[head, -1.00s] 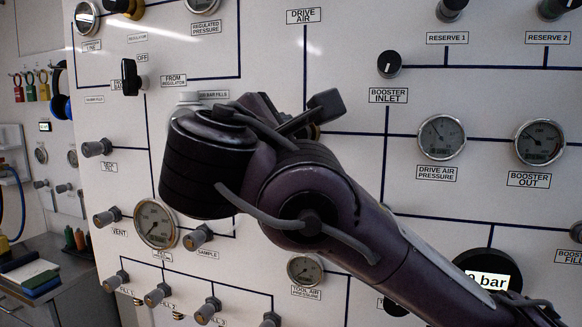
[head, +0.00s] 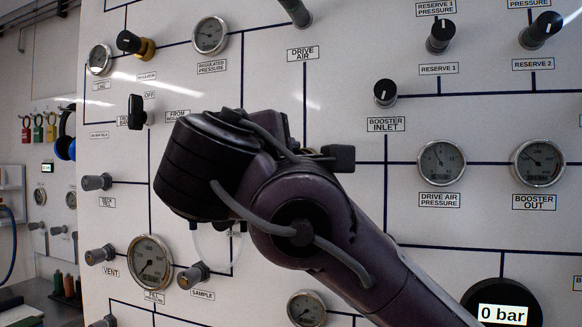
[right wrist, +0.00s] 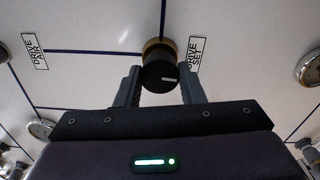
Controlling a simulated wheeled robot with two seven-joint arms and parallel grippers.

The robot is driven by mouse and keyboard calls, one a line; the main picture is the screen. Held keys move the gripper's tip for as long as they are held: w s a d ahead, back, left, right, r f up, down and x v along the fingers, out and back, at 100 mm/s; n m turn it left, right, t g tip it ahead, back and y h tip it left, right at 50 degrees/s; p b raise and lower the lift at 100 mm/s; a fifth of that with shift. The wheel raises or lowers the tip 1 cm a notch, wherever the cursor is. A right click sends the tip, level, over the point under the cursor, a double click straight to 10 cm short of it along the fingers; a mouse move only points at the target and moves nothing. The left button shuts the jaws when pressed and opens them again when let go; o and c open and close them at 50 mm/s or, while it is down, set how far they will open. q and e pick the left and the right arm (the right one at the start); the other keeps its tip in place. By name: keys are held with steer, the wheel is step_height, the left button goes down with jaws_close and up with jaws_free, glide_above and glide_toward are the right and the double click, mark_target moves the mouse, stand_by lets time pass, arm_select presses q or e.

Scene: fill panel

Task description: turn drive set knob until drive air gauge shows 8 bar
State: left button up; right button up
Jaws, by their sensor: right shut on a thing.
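The drive set knob (right wrist: 158,74) is black with a white mark and a brass collar, beside the DRIVE SET label (right wrist: 194,54) in the right wrist view. My right gripper (right wrist: 160,84) has its two fingers on either side of this knob and is shut on it. In the head view my right arm hides the knob and the fingers. The round drive air pressure gauge (head: 441,163) is right of my arm; its needle is too small to read surely. A round display (head: 502,313) at lower right reads 0 bar. My left gripper is not in view.
The booster inlet knob (head: 385,93) and booster out gauge (head: 538,163) are nearby on the white panel. Reserve knobs (head: 440,36) stick out at upper right. The vent (head: 101,254) and sample (head: 192,277) knobs stick out at lower left.

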steer(key=o, duration=1)
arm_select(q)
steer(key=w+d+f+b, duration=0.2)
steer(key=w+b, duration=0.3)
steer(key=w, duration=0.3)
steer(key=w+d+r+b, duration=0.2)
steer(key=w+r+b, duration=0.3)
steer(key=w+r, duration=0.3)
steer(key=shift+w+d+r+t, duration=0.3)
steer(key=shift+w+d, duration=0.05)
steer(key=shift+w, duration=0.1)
arm_select(e)
steer(key=v, duration=0.7)
steer(key=shift+s, duration=0.3)
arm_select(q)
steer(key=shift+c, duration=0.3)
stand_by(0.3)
